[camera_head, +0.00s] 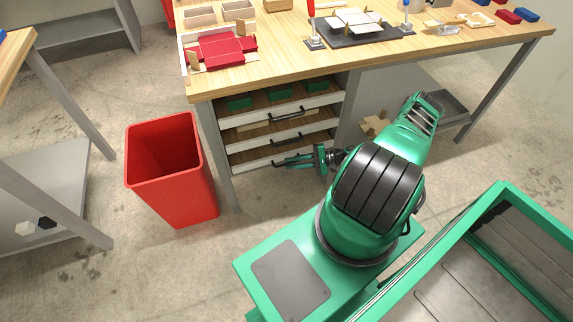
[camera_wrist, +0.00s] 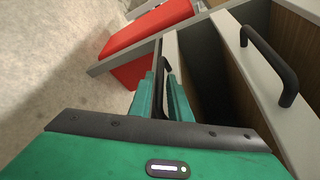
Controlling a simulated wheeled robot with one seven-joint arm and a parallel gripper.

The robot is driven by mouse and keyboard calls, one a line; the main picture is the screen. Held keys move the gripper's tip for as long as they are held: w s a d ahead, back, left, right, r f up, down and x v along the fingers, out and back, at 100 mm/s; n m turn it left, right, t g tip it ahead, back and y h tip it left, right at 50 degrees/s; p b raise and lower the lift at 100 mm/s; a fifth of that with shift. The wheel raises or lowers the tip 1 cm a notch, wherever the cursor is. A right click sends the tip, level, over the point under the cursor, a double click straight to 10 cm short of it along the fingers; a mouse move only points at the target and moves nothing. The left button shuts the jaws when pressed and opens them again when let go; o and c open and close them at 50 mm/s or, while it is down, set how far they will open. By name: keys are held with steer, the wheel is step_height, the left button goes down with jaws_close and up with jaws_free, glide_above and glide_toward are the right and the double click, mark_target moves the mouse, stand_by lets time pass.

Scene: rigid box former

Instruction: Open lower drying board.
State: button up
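The lower drying board (camera_head: 250,166) is the lowest of three white-fronted boards under the wooden workbench. My gripper (camera_head: 282,164) is in front of it, low down, with its fingers pointing left in the head view. In the wrist view my gripper (camera_wrist: 163,82) shows two green fingers with a gap between them. A small part of a black handle (camera_wrist: 167,66) shows at the fingertips, against a pale board front. The fingers hide the rest, and I cannot tell whether they touch it.
The middle board's black handle (camera_head: 287,140) is just above; a large handle (camera_wrist: 272,65) shows at right in the wrist view. A red bin (camera_head: 172,170) stands left of the bench leg. The bench top (camera_head: 285,45) holds trays and tools. Floor between bin and my base is clear.

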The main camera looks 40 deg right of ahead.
steer(key=shift+x, duration=1.1)
